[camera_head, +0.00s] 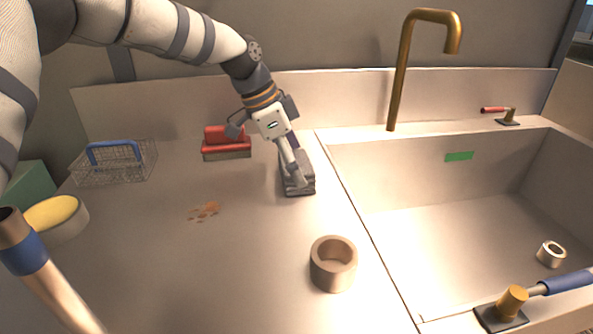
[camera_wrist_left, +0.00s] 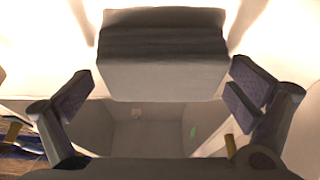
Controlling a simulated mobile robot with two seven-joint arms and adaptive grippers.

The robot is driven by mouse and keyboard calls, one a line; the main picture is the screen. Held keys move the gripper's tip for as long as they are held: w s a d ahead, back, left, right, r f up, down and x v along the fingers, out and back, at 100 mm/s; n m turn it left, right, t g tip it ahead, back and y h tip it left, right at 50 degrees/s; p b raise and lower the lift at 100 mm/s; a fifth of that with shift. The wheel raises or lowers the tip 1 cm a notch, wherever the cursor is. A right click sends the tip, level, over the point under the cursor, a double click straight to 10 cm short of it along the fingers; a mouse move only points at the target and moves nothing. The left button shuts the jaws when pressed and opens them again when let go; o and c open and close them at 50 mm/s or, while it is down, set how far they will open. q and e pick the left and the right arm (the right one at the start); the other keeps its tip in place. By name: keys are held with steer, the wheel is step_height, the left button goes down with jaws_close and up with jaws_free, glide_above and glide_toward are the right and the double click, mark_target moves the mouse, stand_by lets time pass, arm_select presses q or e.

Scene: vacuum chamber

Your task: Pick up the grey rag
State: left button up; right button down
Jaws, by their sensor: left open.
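The grey rag (camera_head: 303,187) is a folded, layered block on the counter, just left of the sink. In the left wrist view the grey rag (camera_wrist_left: 163,72) fills the upper middle. My left gripper (camera_head: 292,168) reaches down over the rag and partly hides it. In the wrist view my left gripper (camera_wrist_left: 162,92) is open, with one finger on each side of the rag. I cannot tell whether the fingers touch it. My right gripper is not in view.
A red-topped brush (camera_head: 227,147) and wire basket (camera_head: 115,165) stand behind left. A brown ring (camera_head: 333,263) stands in front, near the sink (camera_head: 480,220). A brass faucet (camera_head: 398,90) rises behind.

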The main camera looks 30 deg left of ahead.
arm_select(q)
steer(key=shift+w+d+f, duration=0.15)
steer(key=shift+f, duration=0.4)
steer(key=c, duration=0.9)
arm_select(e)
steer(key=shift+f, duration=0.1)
arm_select(q)
steer(key=shift+r, duration=0.1)
